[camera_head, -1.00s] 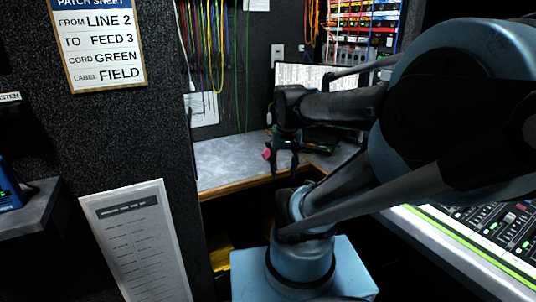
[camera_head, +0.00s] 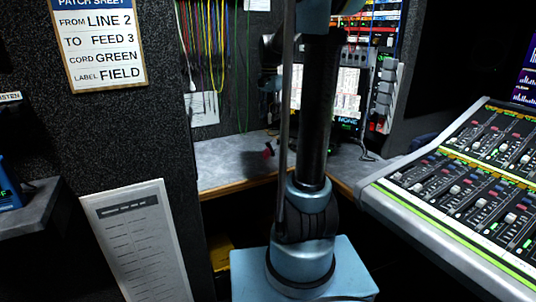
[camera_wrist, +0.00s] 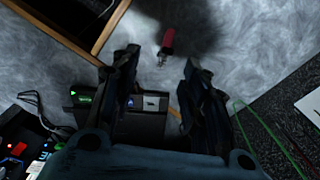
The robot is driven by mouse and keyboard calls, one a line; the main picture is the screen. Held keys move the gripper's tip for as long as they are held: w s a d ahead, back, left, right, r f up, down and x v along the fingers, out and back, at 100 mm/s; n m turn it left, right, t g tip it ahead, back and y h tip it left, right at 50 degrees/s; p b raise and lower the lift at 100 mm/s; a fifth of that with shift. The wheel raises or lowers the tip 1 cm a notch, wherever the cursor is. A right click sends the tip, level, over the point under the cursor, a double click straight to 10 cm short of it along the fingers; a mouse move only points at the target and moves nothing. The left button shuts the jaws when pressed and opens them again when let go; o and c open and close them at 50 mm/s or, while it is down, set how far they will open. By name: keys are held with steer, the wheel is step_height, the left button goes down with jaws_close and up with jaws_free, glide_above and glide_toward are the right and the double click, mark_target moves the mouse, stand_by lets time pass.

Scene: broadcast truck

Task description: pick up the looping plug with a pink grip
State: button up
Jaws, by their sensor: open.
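The plug with the pink grip (camera_head: 268,150) lies on the grey counter left of my arm in the head view. In the wrist view its pinkish-red grip (camera_wrist: 168,38) points up the picture and its small metal tip points down toward the gap between my fingers. My gripper (camera_wrist: 160,56) is open and empty, its two dark fingers on either side of that tip in the picture. It appears above the counter, apart from the plug. In the head view my arm stands upright in front of the counter and my fingers cannot be made out.
The grey counter (camera_head: 228,163) has a wooden front edge. A black box with a green display (camera_wrist: 135,120) sits near my fingers in the wrist view. Coloured cords (camera_head: 210,50) hang on the back wall. A mixing console (camera_head: 470,190) is at the right. Bare counter surrounds the plug.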

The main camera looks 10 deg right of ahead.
steer(key=w, duration=0.3)
glide_toward(268, 148)
steer(key=shift+m, duration=0.4)
steer(key=f, duration=0.6)
steer(key=w+f, duration=0.1)
steer(key=f, duration=0.3)
steer(key=shift+d, duration=0.15)
jaws_close()
